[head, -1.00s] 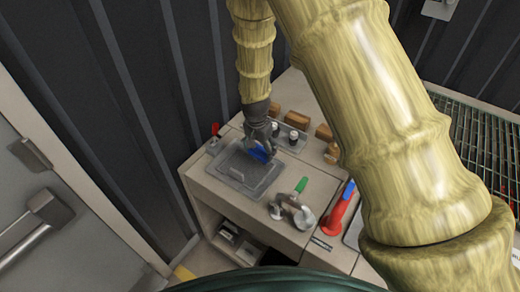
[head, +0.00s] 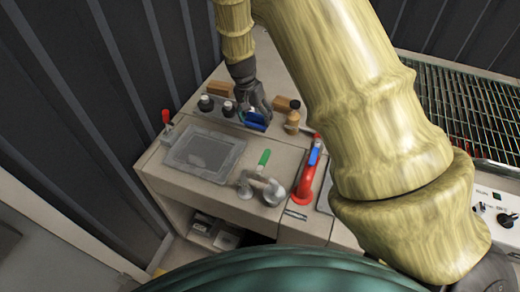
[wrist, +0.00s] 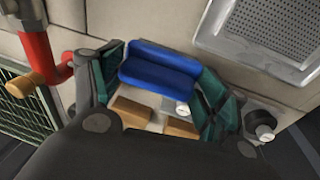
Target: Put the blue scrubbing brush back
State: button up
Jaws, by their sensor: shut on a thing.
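The blue scrubbing brush (head: 255,121) is held in my gripper (head: 256,110) above the back part of the bench. In the wrist view the brush (wrist: 160,68) lies across between the two green-padded fingers of my gripper (wrist: 162,88), which are shut on it. A shallow grey tray (head: 180,158) with a perforated bottom sits on the bench to the left and in front of the brush. Its perforated surface (wrist: 266,28) also shows at the upper right of the wrist view. Whether the brush touches anything below it is hard to tell.
Dark-capped bottles (head: 206,104), wooden blocks (head: 217,88) and a small wooden-bodied tool (head: 293,118) are near the brush. A red-handled tool (head: 166,120) stands left of the tray.

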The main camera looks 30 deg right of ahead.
jog(key=shift+s+d, duration=0.3)
jog(key=shift+d, duration=0.65)
jog(key=shift+f, duration=0.35)
jog(key=shift+f+p, duration=1.7)
jog(key=shift+f, duration=2.8)
jog(key=shift+f, duration=0.2)
jog(key=o, duration=1.4)
jog(key=shift+c, duration=0.2)
jog(key=shift+r, duration=0.1)
jog(key=shift+w+a+r+b, duration=0.1)
jog(key=shift+a+r+b, duration=0.45)
jog(key=shift+r, duration=1.45)
jog(key=shift+w+a+r+b, duration=0.15)
jog(key=shift+r+b, duration=0.8)
jog(key=shift+r, duration=1)
jog(key=shift+w+a+r+b, duration=0.1)
jog(key=shift+a+r+b, duration=0.5)
jog(key=shift+r, duration=1.4)
jog(key=shift+d, duration=0.2)
